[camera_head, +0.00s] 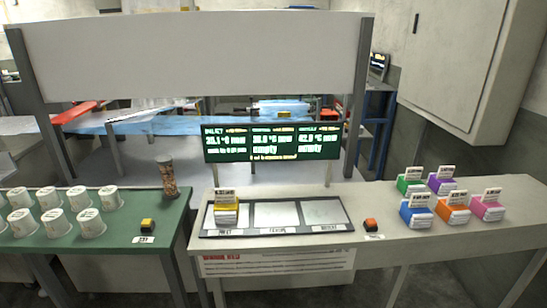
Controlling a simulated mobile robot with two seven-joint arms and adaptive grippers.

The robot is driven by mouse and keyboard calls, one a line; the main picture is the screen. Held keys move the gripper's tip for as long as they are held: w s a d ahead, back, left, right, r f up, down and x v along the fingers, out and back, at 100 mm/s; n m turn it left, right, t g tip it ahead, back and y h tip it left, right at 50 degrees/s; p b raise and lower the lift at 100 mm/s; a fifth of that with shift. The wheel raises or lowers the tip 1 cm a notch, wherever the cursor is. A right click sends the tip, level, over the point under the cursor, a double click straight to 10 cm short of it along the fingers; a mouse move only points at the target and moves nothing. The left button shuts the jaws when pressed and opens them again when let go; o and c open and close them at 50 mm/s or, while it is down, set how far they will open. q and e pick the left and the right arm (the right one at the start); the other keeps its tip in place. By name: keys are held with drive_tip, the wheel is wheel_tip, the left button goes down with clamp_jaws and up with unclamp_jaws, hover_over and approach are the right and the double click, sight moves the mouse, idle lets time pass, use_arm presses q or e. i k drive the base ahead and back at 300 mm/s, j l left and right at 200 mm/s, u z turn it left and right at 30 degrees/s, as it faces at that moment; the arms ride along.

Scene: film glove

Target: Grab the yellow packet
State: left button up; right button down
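The yellow packet (225,211) stands on the left plate of a dark tray (243,232) with three plates, on the grey table. A white card or label sticks up at its top, and its front is partly white. The other two plates, the middle plate (277,215) and the right plate (324,211), are bare. Neither of my grippers shows in the head view.
Several coloured packets, among them a blue packet (416,216) and a pink packet (487,210), stand at the right. Several white cups (90,222) and a jar (167,179) stand on the green table (125,207). A display (272,142) rises behind the tray.

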sight(227, 207)
drive_tip(key=i+l, duration=0.15)
drive_tip(key=l, duration=0.2)
drive_tip(key=i+l+u, duration=0.15)
drive_tip(key=l, duration=0.5)
drive_tip(key=i+l+u, duration=0.15)
drive_tip(key=l, duration=0.2)
